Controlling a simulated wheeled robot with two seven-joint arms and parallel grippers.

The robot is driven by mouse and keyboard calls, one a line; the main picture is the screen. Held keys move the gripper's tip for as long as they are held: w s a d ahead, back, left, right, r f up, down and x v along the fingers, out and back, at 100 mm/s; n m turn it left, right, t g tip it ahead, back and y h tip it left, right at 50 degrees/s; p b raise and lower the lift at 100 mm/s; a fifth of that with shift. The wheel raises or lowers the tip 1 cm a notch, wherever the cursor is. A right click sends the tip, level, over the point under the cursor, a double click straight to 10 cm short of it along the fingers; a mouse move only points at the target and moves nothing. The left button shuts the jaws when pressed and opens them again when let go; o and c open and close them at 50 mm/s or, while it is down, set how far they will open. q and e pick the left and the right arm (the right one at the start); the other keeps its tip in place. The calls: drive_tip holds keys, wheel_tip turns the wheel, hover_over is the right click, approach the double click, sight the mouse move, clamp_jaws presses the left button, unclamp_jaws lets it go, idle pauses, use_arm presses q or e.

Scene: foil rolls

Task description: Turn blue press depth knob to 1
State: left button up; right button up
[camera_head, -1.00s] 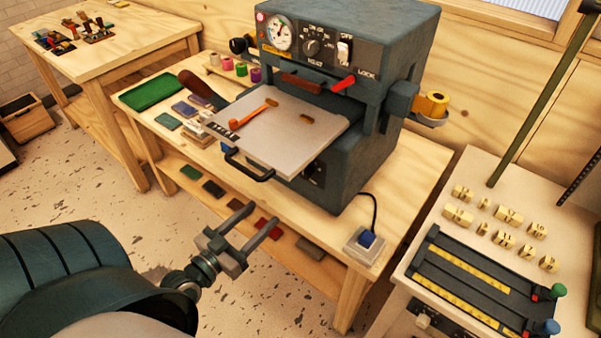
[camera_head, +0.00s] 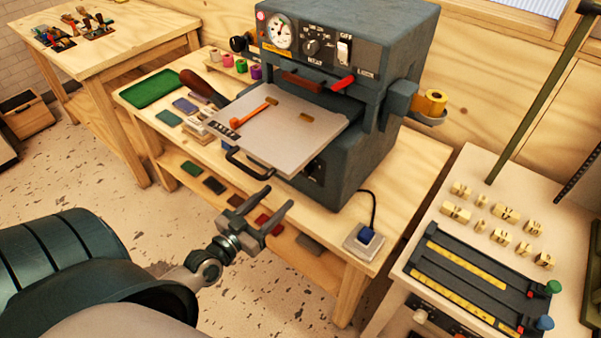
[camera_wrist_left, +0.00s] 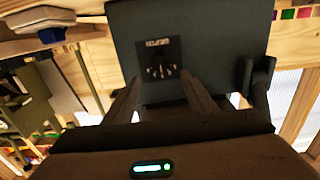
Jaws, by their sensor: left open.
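The blue-grey press (camera_head: 365,150) stands on the wooden bench. A dark panel (camera_head: 314,172) is on its lower front face, under the tray, partly hidden by the tray. In the left wrist view, this black panel (camera_wrist_left: 160,60) shows straight ahead with a label and a small dark dial (camera_wrist_left: 160,71); its setting is too small to read. My left gripper (camera_head: 279,196) is open and empty, in front of the bench edge and apart from the panel. Its two fingers frame the panel in the left wrist view (camera_wrist_left: 157,88). My right gripper is not in view.
A pale tray (camera_head: 285,140) with a black handle (camera_head: 248,168) juts from the press above the panel. A box with a blue button (camera_head: 366,236) and cable sits at the bench's right corner. The right table holds a slide fixture with green (camera_head: 553,287) and blue (camera_head: 544,322) knobs.

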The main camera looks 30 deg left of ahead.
sight(303, 173)
use_arm(q)
drive_tip(key=w, duration=0.4)
drive_tip(key=w+p, duration=0.1)
drive_tip(key=w, duration=0.2)
drive_tip(key=w+d+p, duration=0.1)
drive_tip(key=w, duration=0.3)
drive_tip(key=shift+w, duration=0.3)
drive_tip(key=shift+c, duration=0.6)
drive_tip(key=c, duration=0.9)
